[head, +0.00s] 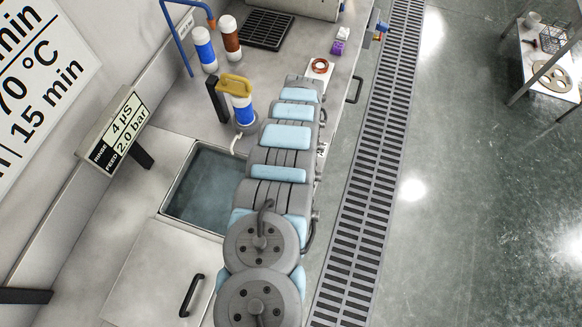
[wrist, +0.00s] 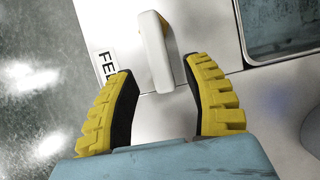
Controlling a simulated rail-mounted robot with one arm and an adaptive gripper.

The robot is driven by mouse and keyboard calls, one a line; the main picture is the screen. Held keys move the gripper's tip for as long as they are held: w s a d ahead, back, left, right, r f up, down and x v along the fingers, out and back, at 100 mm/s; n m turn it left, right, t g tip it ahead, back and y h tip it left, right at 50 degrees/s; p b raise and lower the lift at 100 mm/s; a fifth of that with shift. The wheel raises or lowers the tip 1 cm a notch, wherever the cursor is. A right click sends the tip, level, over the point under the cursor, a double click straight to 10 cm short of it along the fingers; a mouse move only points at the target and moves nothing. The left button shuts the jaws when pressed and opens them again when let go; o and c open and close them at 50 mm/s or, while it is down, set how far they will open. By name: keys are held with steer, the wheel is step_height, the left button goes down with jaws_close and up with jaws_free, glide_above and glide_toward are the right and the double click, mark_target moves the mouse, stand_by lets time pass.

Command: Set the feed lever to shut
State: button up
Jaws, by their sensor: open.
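The feed lever (wrist: 156,50) is a pale cream handle in the wrist view, on a light metal panel. Its near end lies between the fingertips of my gripper (wrist: 160,70), with a visible gap on both sides. My gripper has yellow ribbed fingers with black pads and is open and empty. A white label (wrist: 105,66) reading "FEE", partly covered by the left finger, is beside the lever. In the head view my arm hides the lever and gripper; only an edge of the label (head: 321,150) shows.
A water-filled basin (head: 205,185) is left of my arm; its corner also shows in the wrist view (wrist: 285,22). A floor grating (head: 365,160) runs along the right of the bench.

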steer(key=v, duration=1)
steer(key=shift+r, duration=0.35)
steer(key=shift+w, duration=0.15)
